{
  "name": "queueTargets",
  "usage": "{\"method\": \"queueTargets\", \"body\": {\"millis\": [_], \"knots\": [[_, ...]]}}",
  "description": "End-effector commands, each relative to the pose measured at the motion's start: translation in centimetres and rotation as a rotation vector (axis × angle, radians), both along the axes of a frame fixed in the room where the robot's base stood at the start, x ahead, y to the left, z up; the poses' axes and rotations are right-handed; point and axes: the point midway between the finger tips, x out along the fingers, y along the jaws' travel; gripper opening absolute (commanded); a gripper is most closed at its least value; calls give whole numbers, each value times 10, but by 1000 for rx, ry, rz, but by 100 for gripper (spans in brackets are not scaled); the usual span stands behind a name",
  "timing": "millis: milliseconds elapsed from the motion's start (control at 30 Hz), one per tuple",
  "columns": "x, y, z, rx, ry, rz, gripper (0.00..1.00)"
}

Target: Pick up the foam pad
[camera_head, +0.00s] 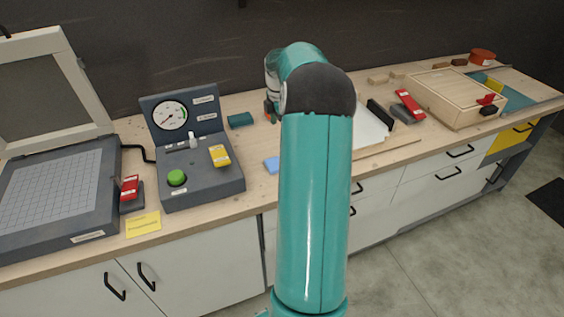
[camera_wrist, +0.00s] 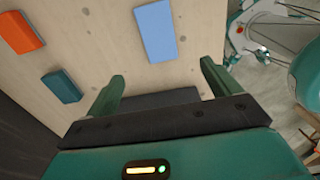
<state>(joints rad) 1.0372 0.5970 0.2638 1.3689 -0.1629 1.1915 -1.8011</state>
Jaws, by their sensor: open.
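A flat light blue pad (camera_wrist: 156,32), which looks like the foam pad, lies on the wooden worktop in the wrist view. It also shows in the head view (camera_head: 271,164), partly hidden behind my arm. My gripper (camera_wrist: 161,85) is open, its two fingers apart with nothing between them. The blue pad lies ahead of the fingertips, at the upper middle of the wrist view, and is not touched. A teal block (camera_wrist: 61,86) and an orange block (camera_wrist: 20,33) lie to its left. In the head view my arm hides the gripper fingers.
A grey gauge console (camera_head: 205,179) with a green button stands left of my arm. A dark grid plate with a raised frame (camera_head: 62,199) is at the far left. A wooden box (camera_head: 443,107) sits to the right. Bare worktop surrounds the blue pad.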

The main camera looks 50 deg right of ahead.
Motion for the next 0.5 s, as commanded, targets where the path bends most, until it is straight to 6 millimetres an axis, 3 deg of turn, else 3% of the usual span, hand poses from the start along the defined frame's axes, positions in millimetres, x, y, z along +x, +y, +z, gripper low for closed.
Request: {"method": "queueTargets", "body": {"millis": [167,500], "knots": [[-3,-8,-20,10,2,18,89],[-3,-9,-81,9,2,16,89]]}}
